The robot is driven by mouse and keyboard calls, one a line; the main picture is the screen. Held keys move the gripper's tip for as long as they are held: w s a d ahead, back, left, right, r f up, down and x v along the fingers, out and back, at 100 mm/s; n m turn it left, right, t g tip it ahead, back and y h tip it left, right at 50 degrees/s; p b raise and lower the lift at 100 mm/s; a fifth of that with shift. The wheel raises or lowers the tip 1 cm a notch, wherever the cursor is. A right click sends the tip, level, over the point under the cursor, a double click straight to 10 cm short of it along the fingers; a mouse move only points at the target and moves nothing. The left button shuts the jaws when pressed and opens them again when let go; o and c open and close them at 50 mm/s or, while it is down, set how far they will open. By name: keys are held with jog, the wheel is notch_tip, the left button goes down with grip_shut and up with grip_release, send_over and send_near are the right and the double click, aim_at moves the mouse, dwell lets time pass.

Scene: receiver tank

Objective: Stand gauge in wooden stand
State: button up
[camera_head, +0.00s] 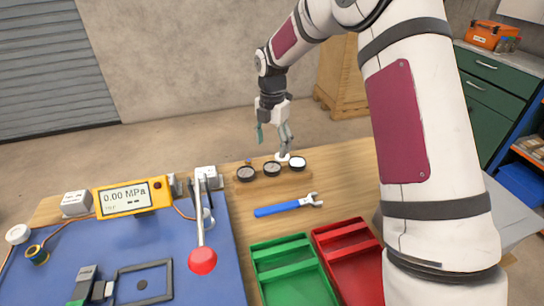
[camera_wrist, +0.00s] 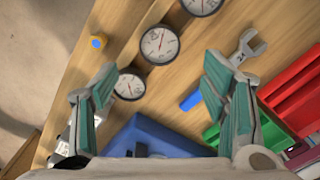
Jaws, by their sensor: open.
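Three round gauges with white dials and dark rims stand in a row at the table's far edge: the left gauge (camera_head: 246,174), the middle gauge (camera_head: 272,168) and the right gauge (camera_head: 297,163). A low wooden stand (camera_head: 260,179) runs under the row; I cannot tell exactly how each gauge sits in it. In the wrist view the left gauge (camera_wrist: 129,86) and middle gauge (camera_wrist: 159,44) show, and the right gauge (camera_wrist: 203,4) is cut by the top edge. My gripper (camera_head: 273,147) is open and empty above the row, its fingers (camera_wrist: 158,74) wide apart.
A blue-handled wrench (camera_head: 285,207) lies in front of the gauges. Green (camera_head: 288,270) and red (camera_head: 350,265) trays stand nearer. A blue mat (camera_head: 190,270) at left carries a yellow pressure meter (camera_head: 132,198) and a red-knobbed lever (camera_head: 202,260).

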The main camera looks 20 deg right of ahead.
jog(key=s+r+m+t+h, duration=0.1)
jog(key=s+r+m+t, duration=0.1)
jog(key=s+r+m, duration=1.35)
jog(key=s+r+m+t+y, duration=0.1)
jog(key=s+m, duration=0.9)
jog(key=s, duration=1.3)
jog(key=shift+s+d+r+t, duration=0.2)
jog(key=shift+r+t, duration=0.1)
jog(key=shift+r, duration=0.35)
notch_tip(320, 180, up, 3)
jog(key=shift+f+t+p, duration=0.2)
jog(key=shift+t+p, duration=0.1)
jog(key=shift+p, duration=0.65)
